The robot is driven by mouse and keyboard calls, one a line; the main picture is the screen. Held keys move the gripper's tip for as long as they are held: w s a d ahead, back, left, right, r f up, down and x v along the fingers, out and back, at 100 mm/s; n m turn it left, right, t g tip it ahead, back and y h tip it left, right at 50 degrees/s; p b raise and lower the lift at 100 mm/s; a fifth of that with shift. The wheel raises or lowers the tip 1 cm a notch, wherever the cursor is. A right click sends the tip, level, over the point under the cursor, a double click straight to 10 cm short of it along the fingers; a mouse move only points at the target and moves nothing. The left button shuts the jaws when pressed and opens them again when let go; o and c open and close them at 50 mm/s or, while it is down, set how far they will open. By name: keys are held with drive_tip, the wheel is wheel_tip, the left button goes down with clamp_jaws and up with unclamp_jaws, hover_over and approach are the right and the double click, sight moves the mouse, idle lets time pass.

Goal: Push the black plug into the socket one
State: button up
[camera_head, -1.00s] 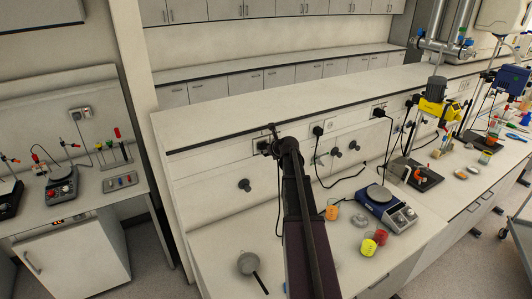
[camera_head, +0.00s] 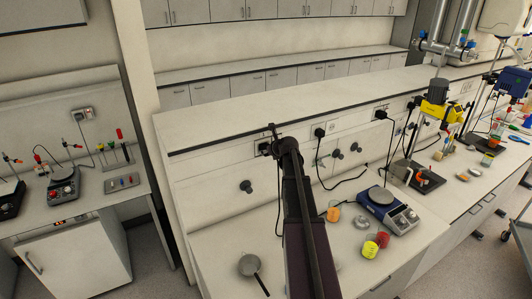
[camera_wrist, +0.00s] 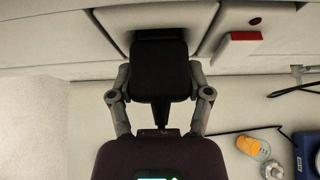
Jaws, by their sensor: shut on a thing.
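The black plug (camera_wrist: 160,72) is between the fingers of my gripper (camera_wrist: 160,88) in the wrist view. The fingers are shut on its sides, and its front end is close to the pale wall panel. In the head view, my gripper (camera_head: 275,142) is at the leftmost wall socket (camera_head: 257,150), with the dark plug (camera_head: 264,149) beside it. My arm and the plug's body hide much of that socket's face. I cannot tell whether the plug is seated in it or only in front of it. A black cable hangs below.
Another black plug (camera_head: 319,132) is by the middle socket (camera_head: 332,127), and one more (camera_head: 381,115) is farther right. A hotplate (camera_head: 387,208), an orange cup (camera_head: 333,214) and yellow and red cups stand on the bench. Round dark knobs (camera_head: 246,187) stick out of the wall below.

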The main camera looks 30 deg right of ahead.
drive_tip(key=shift+w, duration=0.1)
idle(0.7)
drive_tip(key=o, duration=1.3)
drive_tip(key=shift+o, duration=0.2)
